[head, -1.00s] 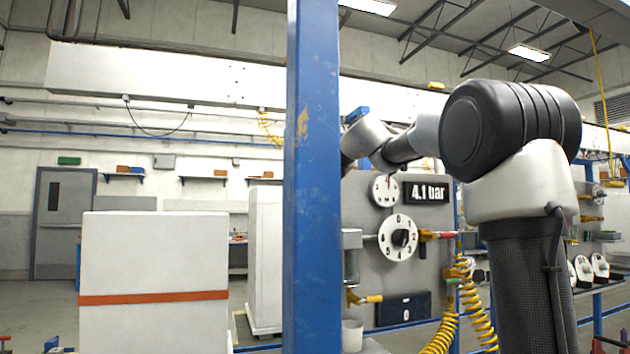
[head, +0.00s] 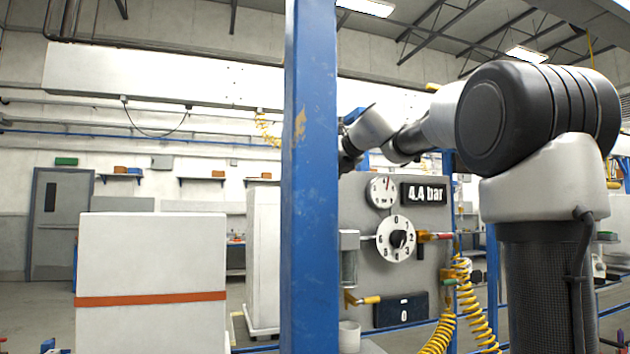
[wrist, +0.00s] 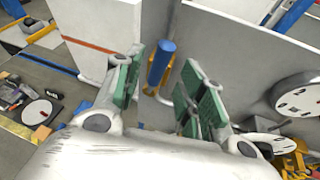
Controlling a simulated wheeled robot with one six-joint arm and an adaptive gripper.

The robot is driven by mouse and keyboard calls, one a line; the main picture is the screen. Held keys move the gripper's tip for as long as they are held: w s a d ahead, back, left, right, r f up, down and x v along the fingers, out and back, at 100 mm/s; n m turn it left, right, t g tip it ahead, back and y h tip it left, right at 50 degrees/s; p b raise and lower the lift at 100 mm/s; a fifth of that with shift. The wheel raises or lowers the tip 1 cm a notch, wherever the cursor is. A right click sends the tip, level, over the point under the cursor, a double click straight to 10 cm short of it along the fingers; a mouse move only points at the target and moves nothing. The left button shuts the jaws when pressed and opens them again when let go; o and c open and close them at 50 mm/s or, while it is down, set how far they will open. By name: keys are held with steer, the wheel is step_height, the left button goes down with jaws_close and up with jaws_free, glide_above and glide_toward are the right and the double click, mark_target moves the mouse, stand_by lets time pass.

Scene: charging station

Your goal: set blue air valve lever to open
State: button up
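The blue lever handle (wrist: 160,62) shows in the wrist view as an upright blue cylinder with yellow parts around its lower end. My gripper (wrist: 163,72) is open, its green-padded fingers apart to the left and right of the handle. The handle appears in the gap, with visible space on both sides; I cannot tell how deep it sits between the pads. In the head view my gripper is hidden behind the blue post, and I cannot make out the lever there.
A blue post (head: 311,180) stands in front of the grey panel (head: 370,285). The panel carries a numbered dial (head: 396,239), a gauge (head: 382,193) and a display (head: 424,193) reading 4.4 bar. Yellow coiled hoses (head: 470,310) hang beside it. A white box (head: 150,255) stands left.

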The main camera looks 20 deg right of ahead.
steer(key=v, duration=0.7)
steer(key=shift+s, duration=0.1)
